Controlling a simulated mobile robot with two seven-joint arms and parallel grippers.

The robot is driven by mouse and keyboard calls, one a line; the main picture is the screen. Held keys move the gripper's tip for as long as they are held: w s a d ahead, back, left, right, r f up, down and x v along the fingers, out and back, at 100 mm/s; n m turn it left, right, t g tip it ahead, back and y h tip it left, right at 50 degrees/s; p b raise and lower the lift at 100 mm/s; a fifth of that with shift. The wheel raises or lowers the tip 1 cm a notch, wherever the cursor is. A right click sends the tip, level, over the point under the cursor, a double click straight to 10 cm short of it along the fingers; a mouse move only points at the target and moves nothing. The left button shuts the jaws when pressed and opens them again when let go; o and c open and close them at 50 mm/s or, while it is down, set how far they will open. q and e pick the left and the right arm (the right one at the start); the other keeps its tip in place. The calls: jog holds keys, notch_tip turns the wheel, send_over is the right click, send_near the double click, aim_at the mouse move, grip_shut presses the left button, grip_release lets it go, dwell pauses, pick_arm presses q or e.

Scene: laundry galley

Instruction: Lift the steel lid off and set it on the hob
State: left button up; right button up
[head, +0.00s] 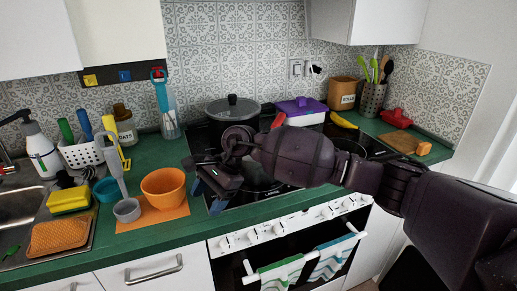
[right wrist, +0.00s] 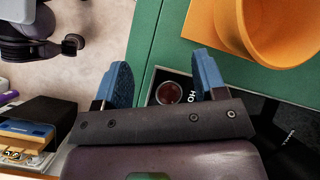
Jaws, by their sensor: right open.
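The lid (head: 234,109) is a dark, round cover with a pale rim and a black knob. It sits on a pot at the back left of the hob (head: 197,143). My right gripper (head: 208,196) is open and empty, in front of the pot and over the hob's front left corner. Its blue fingertips point down and stand apart. In the right wrist view the open fingers (right wrist: 163,80) have the counter edge and a corner of the hob between them; the lid is not seen there. My right arm hides much of the hob's middle. My left gripper is not in view.
An orange bowl (head: 164,187) stands left of my right gripper. A purple-lidded box (head: 300,106) and a yellow item (head: 343,120) lie behind my right arm. Striped towels (head: 327,259) hang on the oven front.

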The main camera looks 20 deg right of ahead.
jog(key=w+d+r+n+t+h, duration=0.2)
jog(key=w+d+r+h, duration=0.3)
jog(key=d+r, duration=0.3)
jog(key=w+d+r+n+t+h, duration=0.1)
jog(key=w+d+r+t+h, duration=0.1)
jog(key=w+d+r+h, duration=0.5)
jog(key=d+f+y, duration=0.1)
jog(key=f+y+b, duration=0.1)
jog(key=f, duration=0.1)
jog(key=shift+s+d, duration=0.1)
jog(key=shift+d, duration=0.3)
jog(key=x, duration=0.4)
jog(key=shift+s+d+f+b, duration=0.15)
jog(key=shift+s+f+b, duration=0.15)
jog(key=shift+f+b, duration=0.15)
jog(key=shift+w+d+f, duration=0.1)
jog(key=shift+w+f, duration=0.1)
jog(key=shift+f, duration=0.2)
jog(key=shift+r, duration=0.1)
